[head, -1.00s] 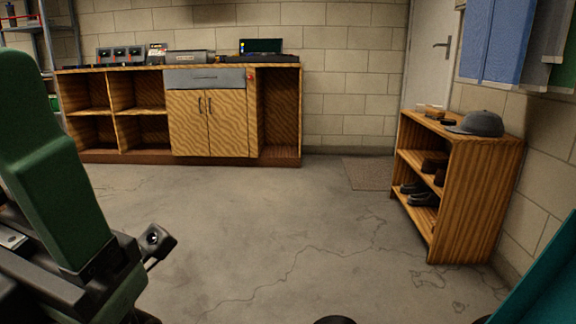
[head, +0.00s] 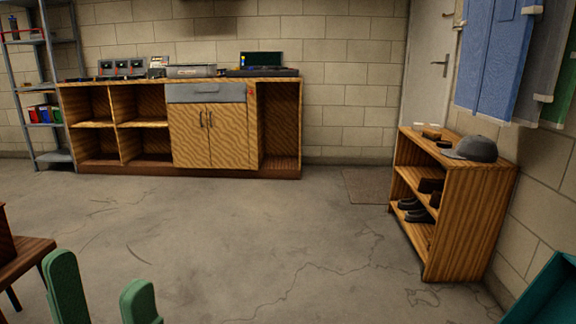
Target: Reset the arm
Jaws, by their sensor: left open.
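My left gripper (head: 100,276) shows at the bottom left of the head view, low in the picture. Its two green fingers stand apart with bare floor showing between them, so it is open and empty. Most of the arm behind it is cut off by the bottom edge. My right gripper is not in view.
A dark wooden piece of furniture (head: 24,255) is left of the gripper. A wooden workbench (head: 208,135) and a metal shelf rack (head: 40,85) line the back wall. A shoe shelf (head: 470,220) and a teal object (head: 550,295) are at right. The middle floor (head: 250,235) is clear.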

